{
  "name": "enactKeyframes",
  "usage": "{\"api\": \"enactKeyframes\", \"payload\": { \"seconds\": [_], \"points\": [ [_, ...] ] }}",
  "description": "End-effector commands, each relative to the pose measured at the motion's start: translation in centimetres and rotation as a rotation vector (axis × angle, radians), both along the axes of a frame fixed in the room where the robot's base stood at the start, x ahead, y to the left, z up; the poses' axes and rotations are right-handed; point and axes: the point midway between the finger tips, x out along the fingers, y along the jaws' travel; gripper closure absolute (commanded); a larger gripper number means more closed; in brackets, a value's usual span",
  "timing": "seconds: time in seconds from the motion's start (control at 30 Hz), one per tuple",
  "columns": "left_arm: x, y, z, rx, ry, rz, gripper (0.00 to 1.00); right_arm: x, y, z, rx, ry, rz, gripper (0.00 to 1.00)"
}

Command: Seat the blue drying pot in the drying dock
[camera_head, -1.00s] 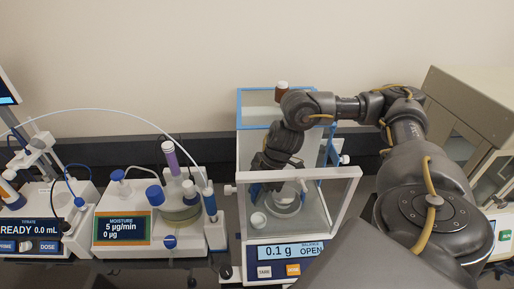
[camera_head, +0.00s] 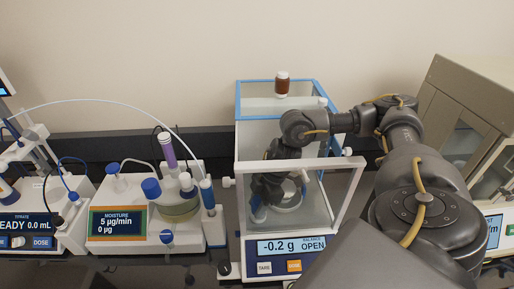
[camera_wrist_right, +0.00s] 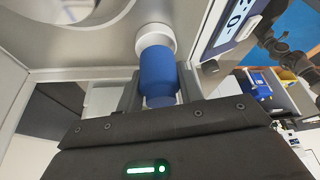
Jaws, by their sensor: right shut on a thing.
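My right gripper (camera_head: 262,212) is inside the glass balance chamber, low over its front left floor. In the right wrist view its fingers (camera_wrist_right: 158,92) are shut on a blue pot (camera_wrist_right: 158,75) with a white round end, which I take as the blue drying pot. The head view shows only a little of it, behind the gripper and door frame. I cannot tell if it touches the chamber floor. I cannot pick out the drying dock surely. My left gripper is not in view.
The balance (camera_head: 240,262) reads -0.2 g and OPEN, and its pale frame surrounds my wrist closely. A brown bottle (camera_head: 282,86) stands on top. The moisture instrument (camera_head: 105,243) is at left, with a titration unit beyond. A beige cabinet (camera_head: 470,100) is at right.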

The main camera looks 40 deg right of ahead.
Motion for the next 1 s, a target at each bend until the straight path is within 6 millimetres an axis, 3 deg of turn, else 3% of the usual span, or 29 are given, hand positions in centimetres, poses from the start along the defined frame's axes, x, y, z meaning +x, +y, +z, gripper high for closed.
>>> {"api": "enactKeyframes", "payload": {
  "seconds": [1.0],
  "points": [
    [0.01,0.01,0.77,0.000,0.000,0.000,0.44,-0.01,-0.05,0.01,-0.001,-0.002,-0.010,0.87]
  ]
}}
